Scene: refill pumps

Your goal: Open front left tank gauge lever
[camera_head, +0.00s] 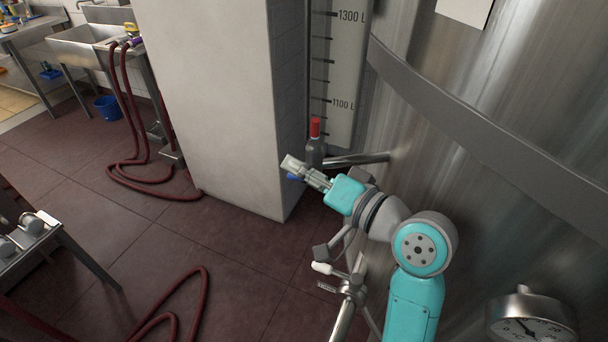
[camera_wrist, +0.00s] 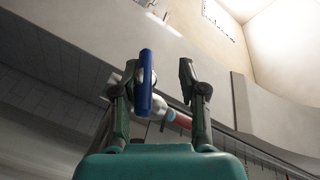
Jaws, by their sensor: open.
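The steel tank (camera_head: 470,130) fills the right of the head view, with its gauge scale (camera_head: 341,70) standing beside it. A gauge valve with a red top (camera_head: 316,128) sits at the foot of the scale, on a pipe from the tank. Its blue lever (camera_wrist: 146,85) stands between my fingers in the wrist view, closer to the left finger. Whether they touch, I cannot tell. In the head view only a bit of the blue lever (camera_head: 292,177) shows below my gripper (camera_head: 293,165). My gripper (camera_wrist: 160,75) is open around the lever.
A white pillar (camera_head: 210,90) stands close to the left of my gripper. Lower pipework with a white-tipped handle (camera_head: 321,268) is below my arm. A dial thermometer (camera_head: 530,325) is at lower right. Red hoses (camera_head: 150,185) lie on the tiled floor.

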